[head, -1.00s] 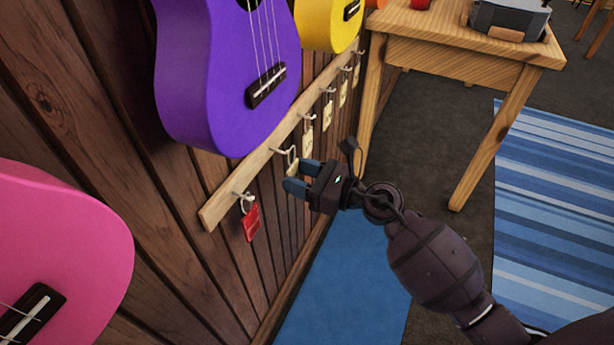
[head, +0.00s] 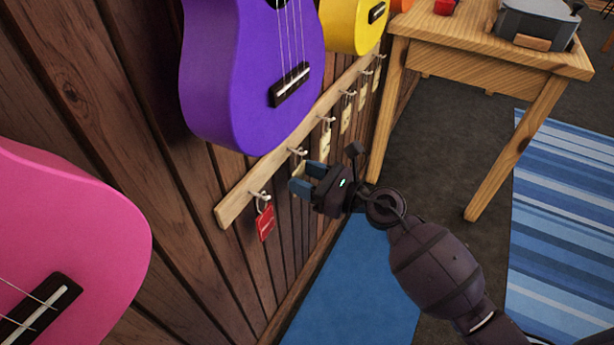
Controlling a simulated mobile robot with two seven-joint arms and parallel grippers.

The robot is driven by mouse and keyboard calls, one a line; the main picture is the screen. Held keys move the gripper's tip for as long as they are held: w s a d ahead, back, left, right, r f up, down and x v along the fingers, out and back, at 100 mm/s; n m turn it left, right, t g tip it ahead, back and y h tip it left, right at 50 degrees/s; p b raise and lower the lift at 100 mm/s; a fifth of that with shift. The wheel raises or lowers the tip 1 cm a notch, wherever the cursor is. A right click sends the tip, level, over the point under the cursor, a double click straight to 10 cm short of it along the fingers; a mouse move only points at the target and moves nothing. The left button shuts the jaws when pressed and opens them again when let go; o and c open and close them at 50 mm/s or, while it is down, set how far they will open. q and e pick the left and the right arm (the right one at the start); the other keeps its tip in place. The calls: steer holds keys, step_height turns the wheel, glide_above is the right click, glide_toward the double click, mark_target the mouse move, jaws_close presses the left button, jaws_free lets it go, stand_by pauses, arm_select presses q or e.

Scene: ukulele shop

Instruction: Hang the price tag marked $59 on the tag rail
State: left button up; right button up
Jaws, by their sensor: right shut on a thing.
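The wooden tag rail (head: 236,205) runs diagonally along the plank wall, with several pegs. My right gripper (head: 303,178) is at the second peg (head: 297,152) from the near end. It is shut on a small pale price tag (head: 299,168), mostly hidden by the fingers. The tag's top is just below the peg; I cannot tell whether its loop is around the peg. Its marking cannot be read. A red tag (head: 265,222) hangs from the nearest peg. Pale tags hang farther along, the closest (head: 325,143) on the third peg. My left gripper is not in view.
A purple ukulele (head: 235,90) hangs just above the rail, a pink one (head: 70,230) at near left, and a yellow one (head: 345,25) farther back. A wooden table (head: 480,60) stands at the back right. The blue mat (head: 350,290) below is clear.

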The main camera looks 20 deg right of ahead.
steer(key=o, duration=1)
steer(key=shift+c, duration=0.2)
